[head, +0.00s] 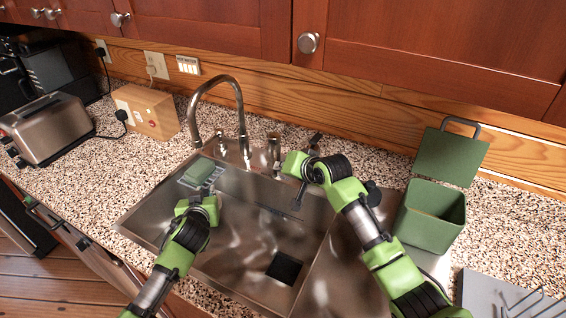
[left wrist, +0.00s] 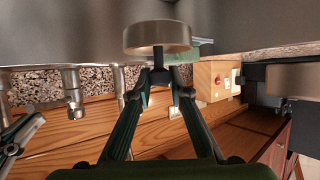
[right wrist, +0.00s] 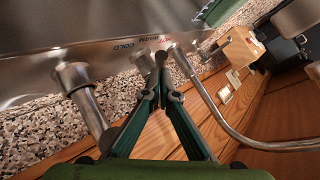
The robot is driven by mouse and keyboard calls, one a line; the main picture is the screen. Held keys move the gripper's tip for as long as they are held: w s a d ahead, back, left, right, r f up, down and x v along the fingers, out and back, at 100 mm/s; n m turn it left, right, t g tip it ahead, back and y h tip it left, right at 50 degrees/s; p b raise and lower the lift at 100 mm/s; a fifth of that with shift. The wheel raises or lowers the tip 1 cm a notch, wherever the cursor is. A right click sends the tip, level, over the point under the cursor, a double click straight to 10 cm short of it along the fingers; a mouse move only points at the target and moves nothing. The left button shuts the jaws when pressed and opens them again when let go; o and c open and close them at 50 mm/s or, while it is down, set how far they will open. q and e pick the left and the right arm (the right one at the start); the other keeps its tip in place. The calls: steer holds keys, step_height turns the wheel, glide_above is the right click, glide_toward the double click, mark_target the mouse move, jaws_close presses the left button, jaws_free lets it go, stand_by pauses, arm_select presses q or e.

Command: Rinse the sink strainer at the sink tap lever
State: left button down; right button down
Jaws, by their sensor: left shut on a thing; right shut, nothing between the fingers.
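The sink strainer (left wrist: 157,36), a round metal cup, is held by its dark stem between the fingertips of my left gripper (left wrist: 160,76). In the head view my left gripper (head: 207,190) is over the left part of the sink, and I cannot make out the strainer there. My right gripper (right wrist: 161,60) is shut and empty at the back of the sink, beside the tap (head: 240,118). The tap lever (head: 273,150) stands right of the spout; my right fingertips are close to it, but contact cannot be told. COLD and WARM marks show near them.
The steel sink (head: 235,245) has a dark square drain. A green sponge (head: 199,170) lies at its back left corner. A green bin (head: 436,213) with a raised lid stands right. A toaster (head: 45,130) and wooden socket box (head: 148,112) are left. A grey rack (head: 490,292) is lower right.

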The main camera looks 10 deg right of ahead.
steer(key=shift+s+f, duration=0.3)
steer(key=shift+f, duration=0.3)
arm_select(q)
steer(key=shift+w, duration=0.1)
arm_select(e)
steer(key=w+d+r+v, duration=0.1)
steer(key=w+r+v, duration=0.1)
steer(key=v, duration=1.1)
steer(key=shift+s, duration=0.2)
steer(key=shift+d+r, duration=0.1)
